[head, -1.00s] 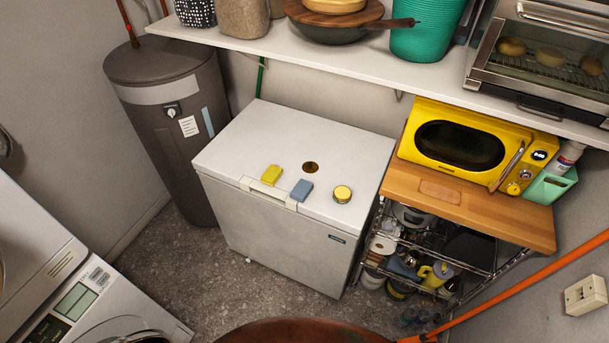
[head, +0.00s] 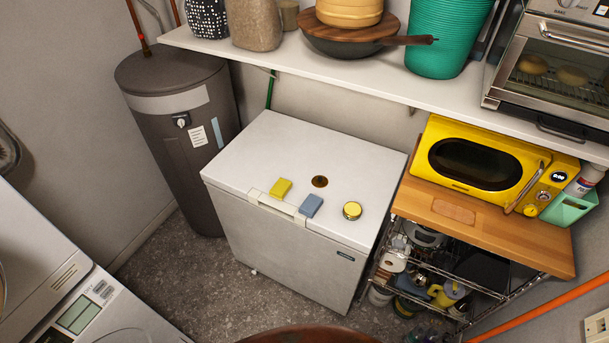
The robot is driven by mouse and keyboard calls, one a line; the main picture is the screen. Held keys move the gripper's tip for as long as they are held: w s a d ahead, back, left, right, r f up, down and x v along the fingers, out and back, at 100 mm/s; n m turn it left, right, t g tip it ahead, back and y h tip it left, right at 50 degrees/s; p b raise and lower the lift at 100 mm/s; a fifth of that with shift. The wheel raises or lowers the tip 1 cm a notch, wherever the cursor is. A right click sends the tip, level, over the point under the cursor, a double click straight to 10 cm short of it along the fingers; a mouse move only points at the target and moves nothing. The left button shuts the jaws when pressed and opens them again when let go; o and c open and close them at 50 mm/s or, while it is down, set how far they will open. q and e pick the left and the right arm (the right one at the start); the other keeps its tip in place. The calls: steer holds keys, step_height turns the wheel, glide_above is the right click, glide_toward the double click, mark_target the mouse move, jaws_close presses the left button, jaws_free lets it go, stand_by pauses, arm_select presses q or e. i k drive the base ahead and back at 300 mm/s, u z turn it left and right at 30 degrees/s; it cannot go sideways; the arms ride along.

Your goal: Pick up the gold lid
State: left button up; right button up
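A small round lid with a gold-yellow top (head: 352,210) lies on the white chest freezer (head: 262,160), near the right end of its front edge. It looks like a short disc with a metallic rim. A flat, round, dark amber-brown piece (head: 320,181) lies behind and left of it. A yellow block (head: 281,188) and a blue-grey block (head: 311,206) lie to its left by the front edge. Neither of my grippers shows in the head view.
A wooden-topped wire cart (head: 490,235) with a yellow microwave (head: 475,160) stands right of the freezer. A white shelf (head: 400,88) with a pan, baskets and toaster oven overhangs the back. A dark water heater (head: 180,140) stands left. The freezer's back top is clear.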

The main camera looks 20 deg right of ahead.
mark_target(318, 181)
steer(key=i, duration=0.9)
steer(key=z, duration=0.3)
